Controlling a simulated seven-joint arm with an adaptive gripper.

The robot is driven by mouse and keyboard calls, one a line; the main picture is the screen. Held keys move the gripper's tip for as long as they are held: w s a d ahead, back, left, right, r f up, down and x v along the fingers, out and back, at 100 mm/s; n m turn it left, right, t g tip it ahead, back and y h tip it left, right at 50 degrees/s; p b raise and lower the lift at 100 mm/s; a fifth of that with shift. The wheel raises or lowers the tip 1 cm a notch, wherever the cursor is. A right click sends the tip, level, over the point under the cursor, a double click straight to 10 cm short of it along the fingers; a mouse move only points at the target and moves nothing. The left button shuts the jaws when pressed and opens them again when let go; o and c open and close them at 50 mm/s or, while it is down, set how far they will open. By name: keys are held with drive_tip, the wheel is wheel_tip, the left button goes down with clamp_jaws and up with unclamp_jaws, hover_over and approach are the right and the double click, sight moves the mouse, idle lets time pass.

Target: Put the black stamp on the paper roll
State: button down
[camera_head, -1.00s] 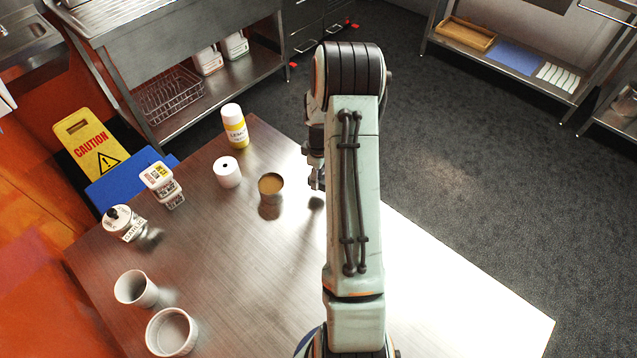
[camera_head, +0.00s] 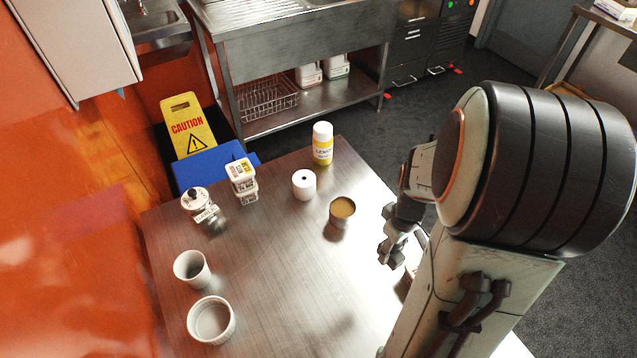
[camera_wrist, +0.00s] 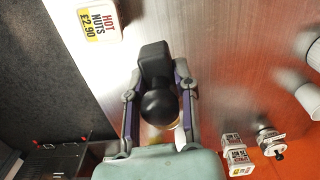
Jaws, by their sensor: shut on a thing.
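The black stamp (camera_wrist: 159,104), with a round knob and a blocky base, is between the fingers of my gripper (camera_wrist: 158,84) in the wrist view. My gripper is shut on it. In the head view my gripper (camera_head: 392,250) hangs above the right side of the steel table, and I cannot make out the stamp clearly there. The white paper roll (camera_head: 304,187) stands upright on the table, its dark core hole facing up. It is to the left of and beyond my gripper, clear of it.
A tin with tan contents (camera_head: 342,211) stands between the paper roll and my gripper. A yellow-labelled bottle (camera_head: 322,146), stacked tubs (camera_head: 242,178), a garlic jar (camera_head: 199,203) and two white cups (camera_head: 192,268) (camera_head: 211,322) stand around. A hot nuts box (camera_wrist: 100,22) shows in the wrist view.

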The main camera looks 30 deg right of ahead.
drive_tip(key=w+r+m, duration=0.4)
drive_tip(key=w+r, duration=0.1)
drive_tip(key=w, duration=0.4)
drive_tip(key=n, duration=0.3)
hover_over(304, 178)
drive_tip(key=f, duration=0.8)
drive_tip(key=shift+s+a+f, duration=0.15)
drive_tip(key=shift+s+f, duration=0.05)
drive_tip(key=shift+s, duration=0.15)
drive_tip(key=shift+w+f, duration=0.35)
drive_tip(key=shift+f, duration=1.55)
